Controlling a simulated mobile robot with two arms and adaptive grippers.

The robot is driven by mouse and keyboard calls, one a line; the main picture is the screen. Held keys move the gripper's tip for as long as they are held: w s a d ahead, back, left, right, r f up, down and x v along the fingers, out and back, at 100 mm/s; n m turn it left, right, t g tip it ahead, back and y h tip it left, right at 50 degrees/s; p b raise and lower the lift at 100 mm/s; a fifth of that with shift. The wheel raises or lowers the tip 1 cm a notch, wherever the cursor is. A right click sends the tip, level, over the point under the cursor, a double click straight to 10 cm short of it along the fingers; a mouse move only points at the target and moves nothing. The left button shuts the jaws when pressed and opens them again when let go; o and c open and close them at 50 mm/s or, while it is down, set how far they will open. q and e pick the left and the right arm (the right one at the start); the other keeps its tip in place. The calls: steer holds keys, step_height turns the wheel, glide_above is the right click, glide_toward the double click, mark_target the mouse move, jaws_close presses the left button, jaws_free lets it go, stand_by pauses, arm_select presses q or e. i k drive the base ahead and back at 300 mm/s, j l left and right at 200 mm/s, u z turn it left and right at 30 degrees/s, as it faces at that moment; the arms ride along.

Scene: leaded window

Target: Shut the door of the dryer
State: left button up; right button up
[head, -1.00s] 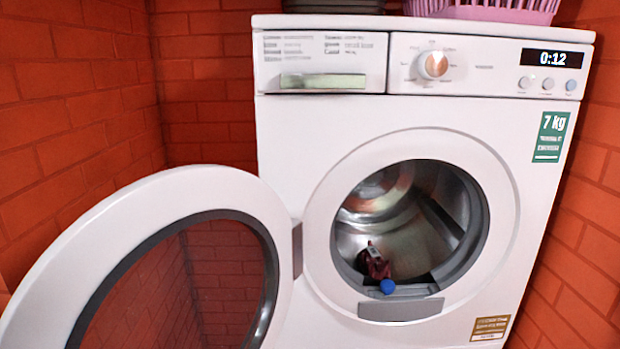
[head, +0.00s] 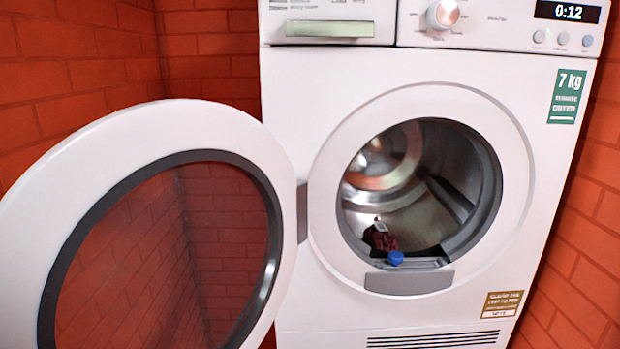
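The white dryer (head: 320,110) stands in front of me with its round drum opening (head: 372,215) uncovered. Its door (head: 250,140) is swung wide open to the left on a hinge at the left of the opening. The door has a white ring, a dark inner rim and a see-through window with bricks visible through it. The door's lower edge is cut off by the bottom of the head view. Neither of my grippers is in view.
A dark red crumpled item (head: 380,238) and a blue round thing (head: 396,258) lie at the lower lip of the drum opening. Red brick walls stand close on the left (head: 80,75) and on the right (head: 575,275).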

mark_target(45, 217)
steer(key=i+j, duration=0.1)
steer(key=j, duration=1.15)
steer(key=j+z, duration=0.75)
steer(key=j, duration=0.15)
steer(key=j+z, duration=0.4)
steer(key=z, duration=0.3)
steer(key=k+l+u, duration=0.3)
steer(key=i+j, duration=0.1)
